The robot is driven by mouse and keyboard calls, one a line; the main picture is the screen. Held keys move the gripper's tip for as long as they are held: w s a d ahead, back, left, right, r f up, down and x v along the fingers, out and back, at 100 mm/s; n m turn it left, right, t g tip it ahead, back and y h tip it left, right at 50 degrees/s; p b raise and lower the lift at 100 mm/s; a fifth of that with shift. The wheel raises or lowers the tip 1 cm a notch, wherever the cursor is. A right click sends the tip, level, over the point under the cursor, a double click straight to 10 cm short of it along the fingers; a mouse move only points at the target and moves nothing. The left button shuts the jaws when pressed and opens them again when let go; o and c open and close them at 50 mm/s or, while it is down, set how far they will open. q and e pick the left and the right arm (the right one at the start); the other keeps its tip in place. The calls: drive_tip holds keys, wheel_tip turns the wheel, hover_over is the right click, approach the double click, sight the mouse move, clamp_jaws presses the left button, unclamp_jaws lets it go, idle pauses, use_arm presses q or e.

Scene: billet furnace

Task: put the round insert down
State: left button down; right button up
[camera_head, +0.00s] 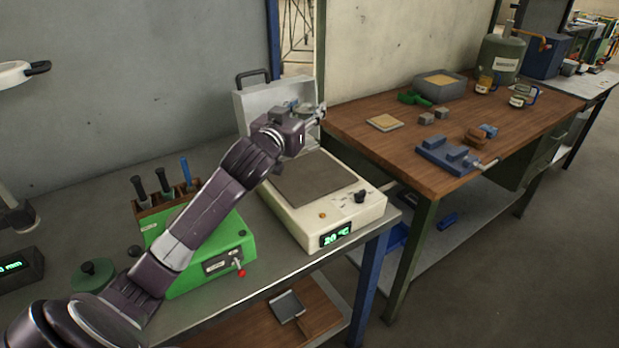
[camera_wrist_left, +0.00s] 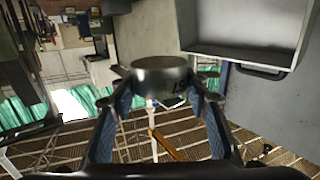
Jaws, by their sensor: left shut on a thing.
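The round insert (camera_wrist_left: 160,72) is a short dark metal cylinder with markings on its side. In the left wrist view it sits between the fingertips of my left gripper (camera_wrist_left: 160,92), which is shut on it. In the head view my left gripper (camera_head: 313,112) is raised above the back of the heating plate unit, beside its open lid. The insert cannot be made out clearly in the head view.
The cream heating unit (camera_head: 313,218) has a dark flat plate (camera_head: 314,178), a display reading about 20 °C and an upright lid (camera_head: 252,98). A green tool box (camera_head: 205,258) stands left of it. A wooden bench (camera_head: 370,134) with a vise (camera_head: 447,158) is at right.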

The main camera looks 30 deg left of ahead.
use_arm(q)
drive_tip(key=shift+w+a+r, duration=0.15)
drive_tip(key=shift+a+r, duration=0.3)
drive_tip(key=shift+r, duration=0.15)
drive_tip(key=shift+a+f, duration=0.15)
drive_tip(key=shift+f, duration=0.05)
hover_over(303, 181)
wheel_tip(303, 181, down, 14)
drive_tip(key=shift+w+a+f, duration=0.1)
drive_tip(key=shift+f, duration=2.5)
use_arm(e)
drive_tip(key=shift+w+d+f, duration=0.15)
drive_tip(key=shift+w+d, duration=0.2)
drive_tip(key=shift+w, duration=0.2)
use_arm(q)
drive_tip(key=c, duration=1.1)
unclamp_jaws()
drive_tip(key=shift+f, duration=0.1)
drive_tip(key=shift+c, duration=0.2)
drive_tip(key=shift+o, duration=0.3)
use_arm(e)
drive_tip(key=shift+d, duration=0.2)
